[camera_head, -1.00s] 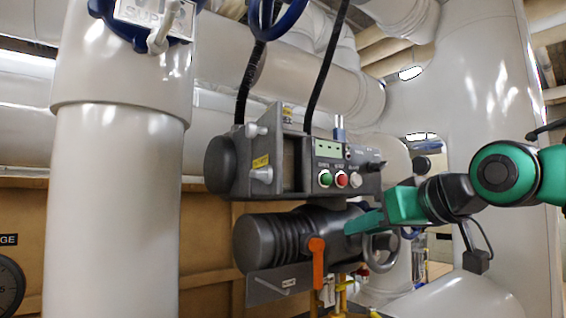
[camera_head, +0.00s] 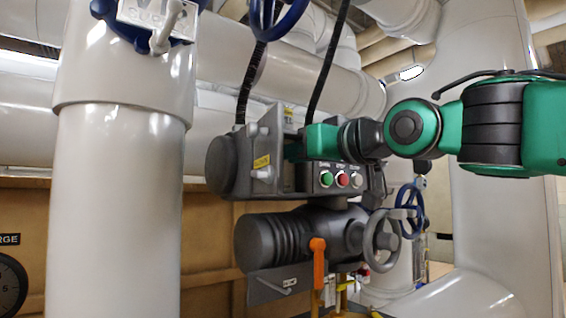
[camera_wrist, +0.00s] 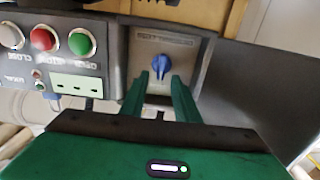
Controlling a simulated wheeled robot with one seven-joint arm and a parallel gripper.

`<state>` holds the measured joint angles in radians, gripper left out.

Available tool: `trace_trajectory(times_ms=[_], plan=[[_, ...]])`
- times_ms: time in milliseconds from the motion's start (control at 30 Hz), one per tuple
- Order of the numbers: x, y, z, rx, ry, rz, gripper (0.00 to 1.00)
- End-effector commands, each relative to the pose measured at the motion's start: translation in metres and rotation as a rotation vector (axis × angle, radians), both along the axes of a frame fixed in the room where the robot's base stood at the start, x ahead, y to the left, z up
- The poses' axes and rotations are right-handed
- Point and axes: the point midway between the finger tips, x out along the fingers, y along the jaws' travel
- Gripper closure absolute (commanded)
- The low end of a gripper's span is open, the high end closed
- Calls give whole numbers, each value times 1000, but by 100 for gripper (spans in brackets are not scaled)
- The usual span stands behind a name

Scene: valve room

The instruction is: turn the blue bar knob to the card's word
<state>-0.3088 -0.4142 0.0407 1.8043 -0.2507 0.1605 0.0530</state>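The blue bar knob (camera_wrist: 160,66) sits on a pale plate (camera_wrist: 186,50) inside a recess of the grey control box. Its bar looks roughly upright in the wrist view. Lettering above the knob is too small and inverted to read. My gripper (camera_wrist: 160,80) points at the knob, its two green fingers apart with a narrow gap; the knob shows just beyond the tips, and I cannot tell whether they touch it. In the head view my gripper (camera_head: 293,150) is at the box's recess, which hides the knob. No card is readable; a small yellow label (camera_head: 262,162) is on the box.
Green (camera_head: 326,179), red (camera_head: 342,180) and white (camera_head: 356,180) buttons sit beside the recess. A grey handwheel (camera_head: 381,240) and an orange lever (camera_head: 318,262) are below. A large pale pipe (camera_head: 115,210) stands at left.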

Motion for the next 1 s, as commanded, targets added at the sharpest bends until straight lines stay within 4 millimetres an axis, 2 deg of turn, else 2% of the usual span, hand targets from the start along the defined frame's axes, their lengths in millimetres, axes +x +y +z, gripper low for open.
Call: trace_trajectory(times_ms=[200, 500, 600, 633, 733, 767, 1000], plan=[[13, 9, 0, 0, 0, 0, 72], [14, 10, 0, 0, 0, 0, 72], [14, 10, 0, 0, 0, 0, 95], [14, 10, 0, 0, 0, 0, 100], [14, 10, 0, 0, 0, 0, 100], [14, 15, -1, -1, 1, 2, 100], [14, 11, -1, -22, -14, 1, 100]])
